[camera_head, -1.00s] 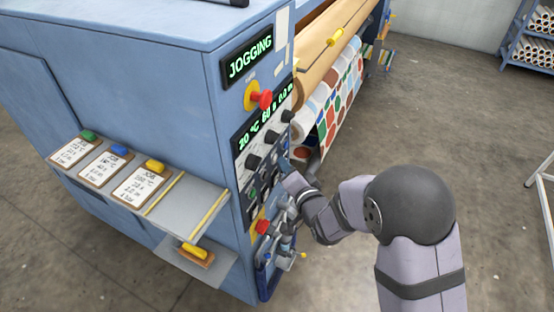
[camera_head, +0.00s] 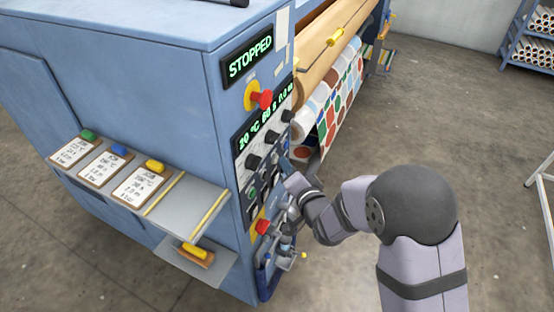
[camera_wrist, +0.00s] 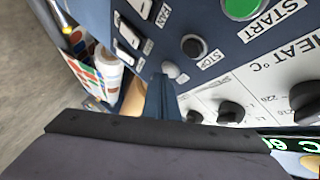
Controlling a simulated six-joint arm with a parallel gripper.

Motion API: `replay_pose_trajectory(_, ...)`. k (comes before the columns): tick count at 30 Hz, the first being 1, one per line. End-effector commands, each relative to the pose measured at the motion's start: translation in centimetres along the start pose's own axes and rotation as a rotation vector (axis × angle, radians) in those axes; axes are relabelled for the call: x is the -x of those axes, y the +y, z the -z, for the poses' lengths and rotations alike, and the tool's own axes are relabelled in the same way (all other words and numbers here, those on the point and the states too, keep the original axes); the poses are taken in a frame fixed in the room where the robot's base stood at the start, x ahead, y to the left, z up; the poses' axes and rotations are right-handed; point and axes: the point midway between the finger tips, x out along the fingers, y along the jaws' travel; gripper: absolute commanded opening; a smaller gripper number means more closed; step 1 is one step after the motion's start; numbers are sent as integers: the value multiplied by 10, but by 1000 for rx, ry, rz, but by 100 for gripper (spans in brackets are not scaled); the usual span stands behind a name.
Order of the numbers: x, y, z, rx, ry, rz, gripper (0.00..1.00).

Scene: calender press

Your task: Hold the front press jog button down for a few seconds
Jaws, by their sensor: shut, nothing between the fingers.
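The front of the blue press carries a control panel, with its status display (camera_head: 249,60) reading STOPPED. In the wrist view a pale grey round button (camera_wrist: 173,69) sits beside the black STOP button (camera_wrist: 193,46); any label of its own is not readable. My gripper (camera_wrist: 160,80) is shut and empty, its narrow blue fingertips pointing at the panel beside the pale button. I cannot tell whether they touch it. In the head view my wrist is close against the right side of the panel and the fingertips are hard to make out.
Red emergency buttons (camera_head: 262,99) (camera_head: 263,227) sit above and below. Rocker switches (camera_wrist: 128,36) are beside the pale button. A shelf (camera_head: 205,197) with clipboards juts out left.

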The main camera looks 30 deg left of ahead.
Motion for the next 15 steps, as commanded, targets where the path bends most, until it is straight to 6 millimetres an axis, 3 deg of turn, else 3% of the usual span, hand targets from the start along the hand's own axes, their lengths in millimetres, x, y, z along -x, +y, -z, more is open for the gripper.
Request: replay_pose_trajectory(15,8,6,6,-1,1,0,0)
